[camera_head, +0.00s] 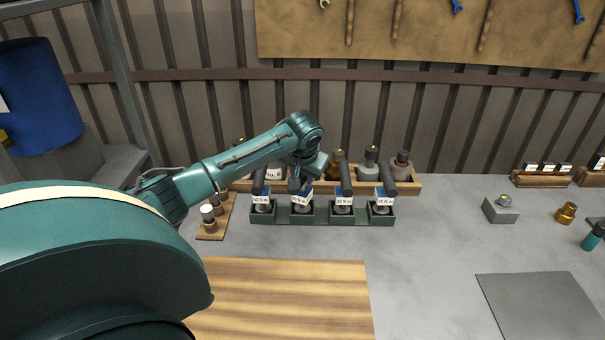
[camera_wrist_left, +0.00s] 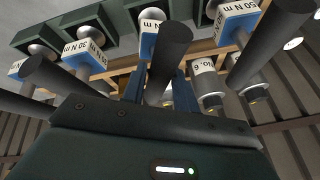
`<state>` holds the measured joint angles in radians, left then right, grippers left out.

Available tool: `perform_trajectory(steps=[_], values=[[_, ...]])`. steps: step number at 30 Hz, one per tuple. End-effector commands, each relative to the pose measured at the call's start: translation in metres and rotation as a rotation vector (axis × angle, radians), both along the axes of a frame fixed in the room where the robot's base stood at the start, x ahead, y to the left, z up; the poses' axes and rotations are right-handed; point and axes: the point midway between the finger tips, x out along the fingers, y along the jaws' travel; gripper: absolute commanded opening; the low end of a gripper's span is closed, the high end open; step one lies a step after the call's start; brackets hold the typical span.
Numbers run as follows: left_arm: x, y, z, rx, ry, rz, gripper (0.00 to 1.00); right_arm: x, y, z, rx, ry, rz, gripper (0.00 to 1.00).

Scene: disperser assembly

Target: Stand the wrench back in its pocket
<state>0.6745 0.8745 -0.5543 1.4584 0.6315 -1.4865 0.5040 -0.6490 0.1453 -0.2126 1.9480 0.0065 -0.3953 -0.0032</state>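The wrench with a blue and white label (camera_head: 302,200) is the second from the left in the row. It sits at its green pocket (camera_head: 302,217) with its label slightly tilted; I cannot tell whether its head rests on the pocket floor. My left gripper (camera_head: 300,184) is at its handle from above. In the left wrist view the black handle (camera_wrist_left: 168,60) stands between the two blue fingers (camera_wrist_left: 161,92), which appear shut on it. The blue label (camera_wrist_left: 148,46) shows beyond the fingers. My right gripper is in neither view.
Other wrenches stand close on both sides, one at the left (camera_head: 262,200) and one at the right (camera_head: 343,201). A wooden rack (camera_head: 410,186) with bottles stands behind. A small wooden holder (camera_head: 212,234) is at the left. A striped wooden board (camera_head: 290,300) lies clear in front.

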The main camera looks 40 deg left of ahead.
Motion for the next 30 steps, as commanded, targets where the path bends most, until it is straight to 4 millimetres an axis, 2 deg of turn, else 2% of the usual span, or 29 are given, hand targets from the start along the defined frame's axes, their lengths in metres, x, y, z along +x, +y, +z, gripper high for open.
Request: perform_trajectory(steps=[1, 6, 16, 20, 30], values=[[0.000, 0.000, 0.000, 0.000, 0.000, 0.000, 0.34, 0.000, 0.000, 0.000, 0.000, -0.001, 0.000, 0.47], [0.000, 0.000, 0.000, 0.000, 0.001, 0.000, 0.47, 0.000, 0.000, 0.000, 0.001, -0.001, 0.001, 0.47], [-0.001, -0.001, 0.006, 0.000, -0.002, -0.002, 0.47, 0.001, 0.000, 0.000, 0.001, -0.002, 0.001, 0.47], [-0.007, -0.008, 0.024, 0.000, -0.004, -0.003, 0.47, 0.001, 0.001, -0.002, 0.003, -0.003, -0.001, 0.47], [-0.030, -0.029, 0.088, 0.000, -0.004, -0.001, 0.47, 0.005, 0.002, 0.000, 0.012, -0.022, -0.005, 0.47]])
